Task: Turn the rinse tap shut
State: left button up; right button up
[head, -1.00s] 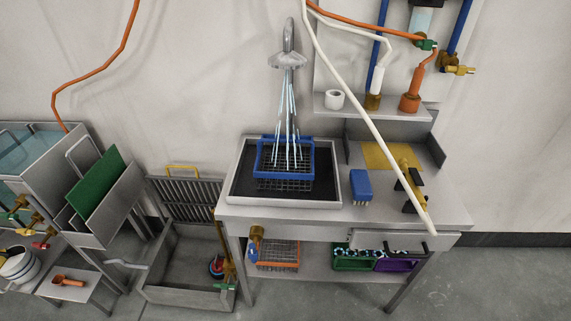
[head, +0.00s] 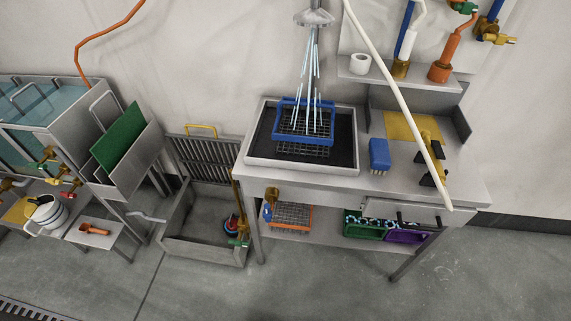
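Water streams from a rinse shower head (head: 314,18) at the top of the head view. It falls into a blue-rimmed wire basket (head: 303,138) standing in a dark-floored sink tray (head: 300,168) on a steel bench. A brass tap (head: 272,194) with a blue handle (head: 268,212) sits below the bench's front left edge. No label shows, so I cannot tell for certain that it is the rinse tap. Neither of my grippers is in view.
The steel bench (head: 420,188) bears a blue brush (head: 379,152) and a brass tool. A floor trough (head: 205,248) stands left of it, with a brass, green-handled valve (head: 240,241) at its right. A white hose (head: 395,98) crosses the bench's right side. The front floor is clear.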

aim_at(266, 214)
jog(key=k, duration=1.15)
jog(key=z, duration=0.95)
jog(key=i, duration=1.45)
jog(key=u, duration=0.8)
